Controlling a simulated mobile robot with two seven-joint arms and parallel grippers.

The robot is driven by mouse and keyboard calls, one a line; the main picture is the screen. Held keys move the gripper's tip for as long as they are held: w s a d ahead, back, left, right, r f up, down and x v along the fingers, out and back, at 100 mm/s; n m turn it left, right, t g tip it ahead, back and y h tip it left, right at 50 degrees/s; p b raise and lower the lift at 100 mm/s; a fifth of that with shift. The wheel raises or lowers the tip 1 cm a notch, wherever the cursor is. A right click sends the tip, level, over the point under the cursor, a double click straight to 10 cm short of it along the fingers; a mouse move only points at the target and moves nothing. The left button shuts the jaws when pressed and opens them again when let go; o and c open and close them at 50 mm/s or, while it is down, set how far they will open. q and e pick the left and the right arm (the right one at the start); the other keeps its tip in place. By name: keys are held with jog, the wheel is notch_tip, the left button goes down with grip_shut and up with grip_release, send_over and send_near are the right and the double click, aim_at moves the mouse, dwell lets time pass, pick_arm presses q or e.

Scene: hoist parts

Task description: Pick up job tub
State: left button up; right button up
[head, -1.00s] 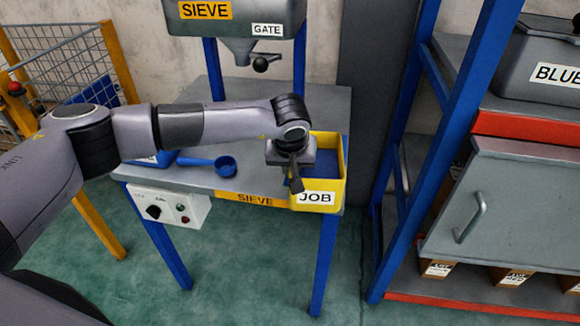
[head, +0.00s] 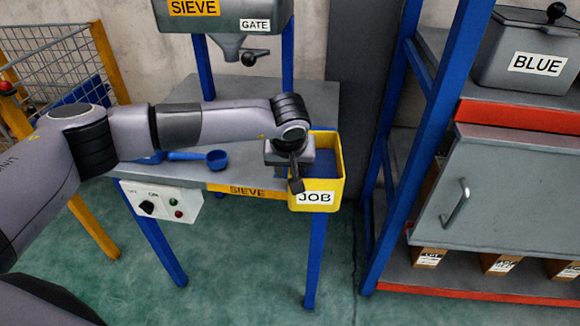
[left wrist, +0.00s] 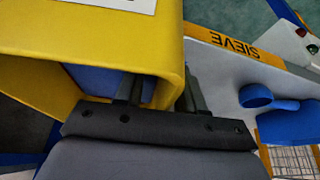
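The job tub (head: 316,201) is a yellow open box with a blue inside and a JOB label on its front. It is at the right front corner of the sieve table (head: 265,100); I cannot tell how far it is above the top. My left gripper (head: 296,186) is at the tub's left wall. In the left wrist view the fingers of my left gripper (left wrist: 160,92) straddle the wall of the yellow tub (left wrist: 110,40), one inside and one outside, shut on it. My right gripper is not in view.
A blue scoop (head: 216,160) lies on the table left of the tub. The sieve hopper (head: 225,18) with its gate hangs behind. A blue-framed rack (head: 400,150) with a grey BLUE bin (head: 520,85) stands to the right. A wire cage (head: 60,65) is at the left.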

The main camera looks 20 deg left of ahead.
pick_arm(q)
jog(key=v, duration=0.7)
jog(key=shift+r+p, duration=0.1)
jog(key=shift+p, duration=0.2)
jog(key=shift+c, duration=0.5)
